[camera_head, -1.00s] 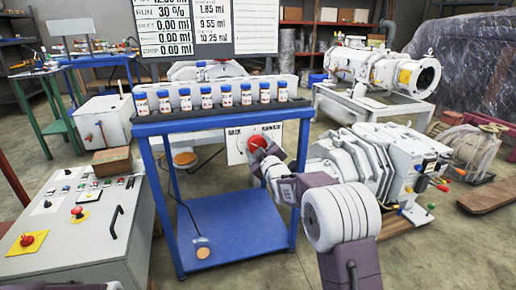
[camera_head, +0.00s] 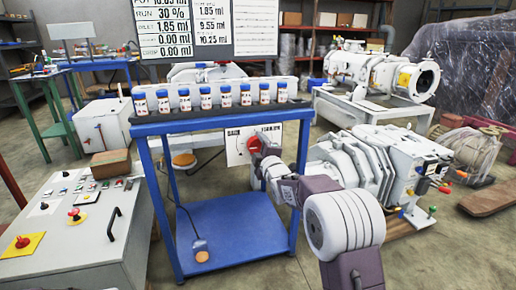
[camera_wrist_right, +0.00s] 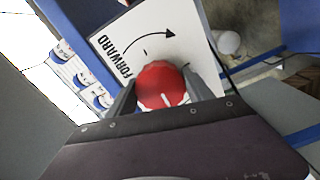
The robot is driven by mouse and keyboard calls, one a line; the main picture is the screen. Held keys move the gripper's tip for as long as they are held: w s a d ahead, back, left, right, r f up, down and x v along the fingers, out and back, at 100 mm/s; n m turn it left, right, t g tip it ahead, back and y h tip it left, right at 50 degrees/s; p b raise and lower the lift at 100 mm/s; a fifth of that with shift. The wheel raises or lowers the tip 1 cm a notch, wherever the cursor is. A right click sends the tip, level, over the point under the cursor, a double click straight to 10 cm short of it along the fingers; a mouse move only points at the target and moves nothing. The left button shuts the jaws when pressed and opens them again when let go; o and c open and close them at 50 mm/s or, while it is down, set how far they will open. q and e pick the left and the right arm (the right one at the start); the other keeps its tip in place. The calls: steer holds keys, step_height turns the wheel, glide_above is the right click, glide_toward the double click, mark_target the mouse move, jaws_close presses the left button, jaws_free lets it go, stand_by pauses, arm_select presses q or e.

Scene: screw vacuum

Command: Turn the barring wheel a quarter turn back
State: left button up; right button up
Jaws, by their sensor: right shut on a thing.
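The barring wheel is a round red knob (camera_head: 254,146) on a white plate (camera_head: 236,150) under the right end of the blue stand's top. The plate carries a word at left and another at right. In the right wrist view the red knob (camera_wrist_right: 161,85) has a pale mark near its lower edge. FORWARD and a curved arrow show on the plate (camera_wrist_right: 140,45) behind it. My right gripper (camera_head: 262,160) is shut on the knob, with one finger on each side of it (camera_wrist_right: 163,92). My left gripper is not in view.
A row of several small bottles (camera_head: 206,97) stands on the blue stand (camera_head: 226,222). A readout board (camera_head: 190,28) hangs behind. A grey control console (camera_head: 75,225) is at left, a white pump machine (camera_head: 375,165) at right. A foot pedal (camera_head: 200,248) rests on the lower shelf.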

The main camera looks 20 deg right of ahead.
stand_by(0.4)
steer(key=o, duration=1.4)
steer(key=shift+c, duration=0.2)
steer(key=s+p, duration=0.3)
steer(key=s, duration=0.6)
steer(key=shift+d, duration=0.1)
